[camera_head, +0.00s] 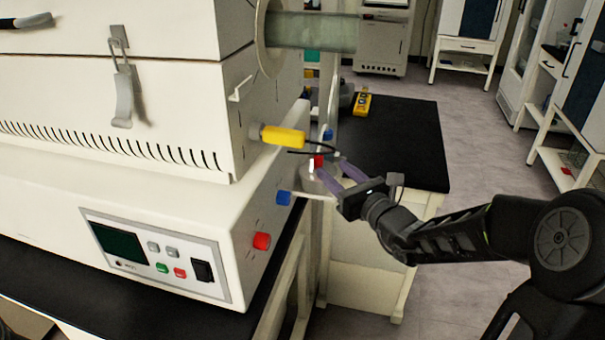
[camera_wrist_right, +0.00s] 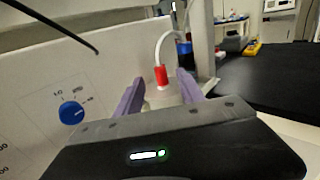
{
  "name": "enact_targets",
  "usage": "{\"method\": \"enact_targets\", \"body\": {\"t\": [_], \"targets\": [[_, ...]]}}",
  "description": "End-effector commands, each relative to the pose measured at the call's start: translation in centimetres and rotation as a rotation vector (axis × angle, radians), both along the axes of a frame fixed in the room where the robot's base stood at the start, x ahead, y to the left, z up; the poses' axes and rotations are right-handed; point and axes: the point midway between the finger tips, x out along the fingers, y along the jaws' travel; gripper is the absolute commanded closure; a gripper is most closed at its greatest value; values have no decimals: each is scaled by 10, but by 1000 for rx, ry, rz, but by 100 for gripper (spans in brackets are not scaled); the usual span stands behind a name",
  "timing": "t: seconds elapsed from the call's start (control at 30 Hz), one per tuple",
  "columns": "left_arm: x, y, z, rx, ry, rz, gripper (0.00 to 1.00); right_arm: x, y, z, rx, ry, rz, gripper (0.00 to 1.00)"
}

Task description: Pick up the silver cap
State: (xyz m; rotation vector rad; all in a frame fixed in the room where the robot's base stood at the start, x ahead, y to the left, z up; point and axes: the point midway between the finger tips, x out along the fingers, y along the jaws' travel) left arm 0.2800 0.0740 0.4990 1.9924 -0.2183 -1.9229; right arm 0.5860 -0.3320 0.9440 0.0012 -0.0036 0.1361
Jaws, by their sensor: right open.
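My right gripper (camera_head: 336,172) is open, with its two purple fingers apart, beside the right side of the white machine. It also shows in the right wrist view (camera_wrist_right: 158,86). A round, silver-grey piece (camera_head: 311,184), which looks like the silver cap, is at the fingertips and partly hidden by them. In the right wrist view a pale rounded shape lies between and beyond the fingers, but I cannot tell if they touch it. A red fitting (camera_wrist_right: 161,75) on a white tube stands just above it. My left gripper is not in view.
The white machine (camera_head: 120,230) fills the left, with a blue knob (camera_wrist_right: 71,112), a red knob (camera_head: 262,241) and a yellow connector (camera_head: 283,136) sticking out. A black-topped bench (camera_head: 405,135) stands behind the gripper, mostly clear. A yellow device (camera_head: 362,105) lies on it.

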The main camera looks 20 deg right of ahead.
Motion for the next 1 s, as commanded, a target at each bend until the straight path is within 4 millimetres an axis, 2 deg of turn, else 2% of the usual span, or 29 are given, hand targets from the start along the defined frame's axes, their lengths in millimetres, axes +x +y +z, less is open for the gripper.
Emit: {"method": "enact_targets", "body": {"t": [0.27, 0.5, 0.87, 1.0], "targets": [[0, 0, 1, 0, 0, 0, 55, 1, 1, 0, 0, 2, 2, 54], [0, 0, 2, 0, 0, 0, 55, 23, 5, -1, 0, 3, 4, 54], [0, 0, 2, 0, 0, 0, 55, 28, 5, 0, 0, 3, 3, 54], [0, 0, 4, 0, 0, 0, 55, 40, 7, 0, 1, 4, 4, 54]]}}
